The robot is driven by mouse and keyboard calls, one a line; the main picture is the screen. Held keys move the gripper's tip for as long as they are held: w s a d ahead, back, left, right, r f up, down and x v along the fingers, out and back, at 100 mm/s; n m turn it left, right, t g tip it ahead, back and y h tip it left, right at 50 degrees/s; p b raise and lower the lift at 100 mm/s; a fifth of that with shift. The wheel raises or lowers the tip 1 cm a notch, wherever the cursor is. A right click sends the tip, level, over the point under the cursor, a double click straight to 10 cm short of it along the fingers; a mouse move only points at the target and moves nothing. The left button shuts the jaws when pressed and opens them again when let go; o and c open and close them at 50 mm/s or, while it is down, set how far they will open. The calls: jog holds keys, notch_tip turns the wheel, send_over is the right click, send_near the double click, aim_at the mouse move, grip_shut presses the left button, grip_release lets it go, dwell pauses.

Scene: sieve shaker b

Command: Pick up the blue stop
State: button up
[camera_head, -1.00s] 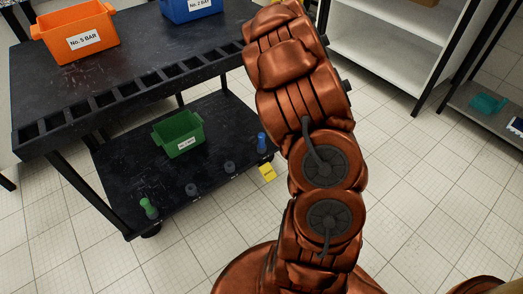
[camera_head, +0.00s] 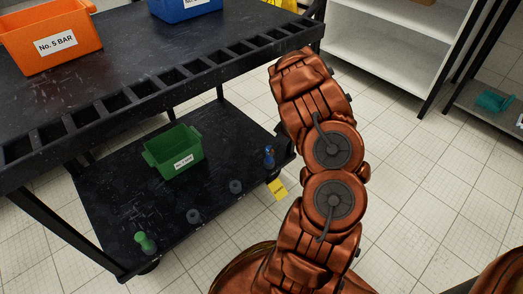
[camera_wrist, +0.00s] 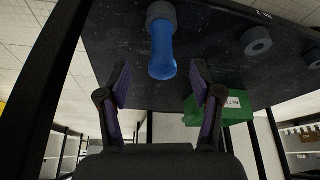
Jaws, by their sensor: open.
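The blue stop (camera_head: 269,157) stands upright at the right end of the cart's lower shelf (camera_head: 215,205). In the wrist view the blue stop (camera_wrist: 162,50) is at the top centre, its rounded end toward my gripper and its grey base away. My gripper (camera_wrist: 161,76) is open and empty, with one finger on each side of the blue stop's near end. I see no contact. In the head view my gripper is mostly hidden by my arm and the cart's corner.
A green bin (camera_head: 172,152) stands on the lower shelf. A green stop (camera_head: 144,242) and two grey bases (camera_head: 193,216) (camera_head: 236,187) line its front edge. The slotted top shelf (camera_head: 125,98) overhangs and carries an orange bin (camera_head: 50,38) and a blue bin (camera_head: 185,8).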

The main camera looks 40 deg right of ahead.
aim_at(269, 157)
jog(key=shift+w+b+x, duration=0.25)
jog(key=shift+b+x, duration=0.2)
jog(key=shift+x, duration=0.8)
jog(key=shift+w+a+f+b, duration=0.1)
jog(key=shift+f+b, duration=0.3)
jog(key=shift+f, duration=0.25)
jog(key=b+x, duration=0.2)
jog(key=x, duration=0.2)
jog(key=shift+a+f, duration=0.15)
jog(key=shift+f, duration=0.1)
jog(key=shift+r, duration=0.1)
jog(key=shift+c, duration=0.3)
grip_shut()
